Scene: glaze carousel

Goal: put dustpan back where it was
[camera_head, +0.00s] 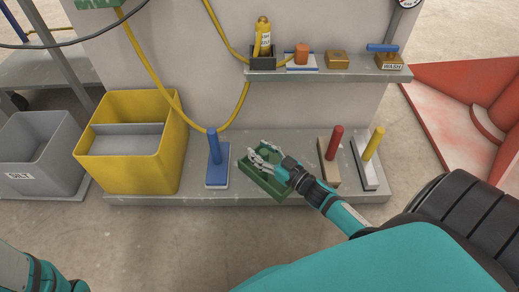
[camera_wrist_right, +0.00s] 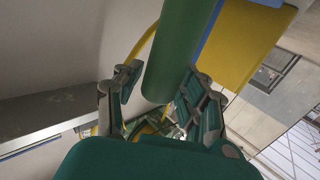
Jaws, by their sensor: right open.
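The green dustpan (camera_head: 250,180), a shallow rimmed pan, sits on the low grey ledge in the head view, between a blue-handled tool and a red-handled tool. My right gripper (camera_head: 262,152) is over it and hides part of it. In the right wrist view, a thick green upright handle (camera_wrist_right: 182,45) stands between the spread fingers of my right gripper (camera_wrist_right: 162,88). The fingers are open, and I see no firm grip on the handle. My left gripper is out of view; only part of my left arm shows at bottom left.
The blue-handled tool (camera_head: 216,160), red-handled tool (camera_head: 332,160) and yellow-handled tool (camera_head: 370,160) stand on the ledge (camera_head: 285,196). A yellow bin (camera_head: 130,170) and a grey bin (camera_head: 38,160) are left. An upper shelf (camera_head: 320,76) holds a bottle and small blocks. A yellow hose hangs behind.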

